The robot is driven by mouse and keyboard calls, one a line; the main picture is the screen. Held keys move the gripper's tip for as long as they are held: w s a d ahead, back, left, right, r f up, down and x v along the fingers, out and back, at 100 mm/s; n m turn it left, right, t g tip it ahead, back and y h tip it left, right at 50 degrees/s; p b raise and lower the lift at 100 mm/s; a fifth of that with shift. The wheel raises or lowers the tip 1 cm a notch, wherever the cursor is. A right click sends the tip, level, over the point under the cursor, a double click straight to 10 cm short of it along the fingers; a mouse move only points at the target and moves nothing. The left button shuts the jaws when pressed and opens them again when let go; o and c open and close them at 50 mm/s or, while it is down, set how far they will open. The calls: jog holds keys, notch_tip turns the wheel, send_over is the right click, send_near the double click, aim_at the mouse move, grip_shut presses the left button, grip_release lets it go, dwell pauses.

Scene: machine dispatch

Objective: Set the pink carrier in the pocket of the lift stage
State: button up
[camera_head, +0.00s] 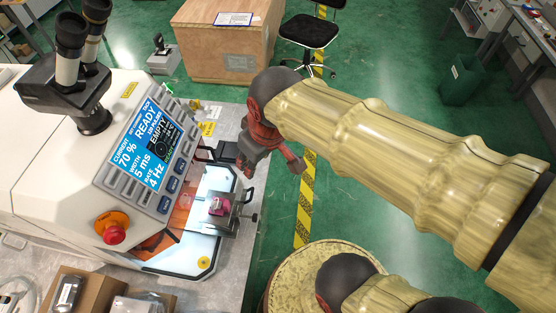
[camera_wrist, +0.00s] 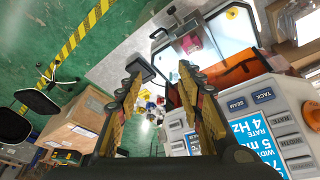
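The pink carrier (camera_head: 217,206) is a small pink block on the grey lift stage (camera_head: 223,224), at the open front of the white machine. It also shows near the top of the wrist view (camera_wrist: 192,43), on the stage's pale metal top. It looks to be at the stage's pocket, but I cannot tell whether it is fully seated. My gripper (camera_head: 250,160) is above and behind the stage in the head view, apart from the carrier. In the wrist view its two fingers (camera_wrist: 162,70) are spread, with nothing between them.
The white machine (camera_head: 45,190) has a lit screen (camera_head: 148,142), a red stop button (camera_head: 113,234) and eyepieces (camera_head: 70,70). An orange window (camera_wrist: 225,75) lies beside the stage. Small coloured items lie on the bench below my fingers. Cardboard boxes (camera_head: 90,286) stand in front.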

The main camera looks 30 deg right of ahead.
jog(key=s+d+r+m+t, duration=0.1)
jog(key=s+d+r+m, duration=0.2)
jog(key=s, duration=0.2)
jog(key=shift+r+t, duration=0.2)
jog(key=shift+t, duration=0.2)
jog(key=shift+s+f, duration=0.1)
jog(key=shift+s, duration=0.05)
notch_tip(320, 180, down, 8)
jog(key=b, duration=0.8)
